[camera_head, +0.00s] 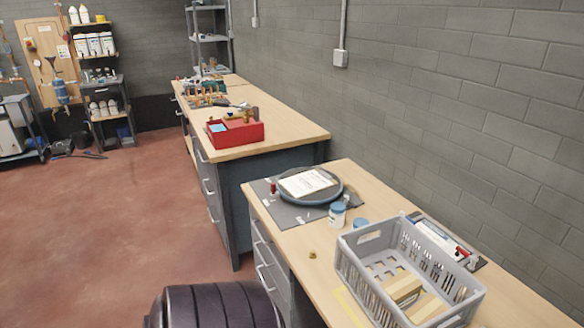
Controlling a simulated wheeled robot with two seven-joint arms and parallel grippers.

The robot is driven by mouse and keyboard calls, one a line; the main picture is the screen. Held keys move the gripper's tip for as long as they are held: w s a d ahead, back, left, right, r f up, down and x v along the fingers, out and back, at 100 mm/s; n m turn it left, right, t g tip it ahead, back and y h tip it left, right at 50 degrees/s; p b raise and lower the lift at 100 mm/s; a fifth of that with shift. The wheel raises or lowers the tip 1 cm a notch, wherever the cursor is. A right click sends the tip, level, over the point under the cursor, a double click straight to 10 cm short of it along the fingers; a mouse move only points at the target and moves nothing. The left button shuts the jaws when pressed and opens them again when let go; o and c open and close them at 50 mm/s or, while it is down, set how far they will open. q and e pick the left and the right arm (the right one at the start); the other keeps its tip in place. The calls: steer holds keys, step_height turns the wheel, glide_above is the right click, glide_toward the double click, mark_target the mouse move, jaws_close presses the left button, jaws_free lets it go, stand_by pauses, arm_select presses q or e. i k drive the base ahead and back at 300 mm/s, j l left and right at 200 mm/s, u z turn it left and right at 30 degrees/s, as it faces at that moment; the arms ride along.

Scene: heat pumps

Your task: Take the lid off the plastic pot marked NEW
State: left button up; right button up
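A small white plastic pot (337,216) with a blue lid stands on the near bench, at the front right of the grey mat. Its lid is on. There is a label on its side, but it is too small to read. A second blue lid or blue-topped pot (360,224) shows to its right, close to the crate; I cannot tell which of the two is marked NEW. Neither of my grippers is in view.
A grey crate (352,262) holding wooden blocks stands right of the pots. A round dark tray (334,197) with papers lies on the grey mat (300,215) behind them. A small brass piece (312,254) lies in front. A dark ribbed object (215,305) is at the bottom.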

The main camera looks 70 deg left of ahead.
mark_target(336, 221)
steer(key=u, duration=1.85)
steer(key=i+j+z, duration=0.1)
steer(key=j, duration=0.25)
steer(key=i+j+z, duration=0.15)
steer(key=j, duration=0.2)
steer(key=i+j+z, duration=0.1)
steer(key=j, duration=0.25)
steer(key=i+j+z, duration=0.15)
steer(key=j, duration=0.2)
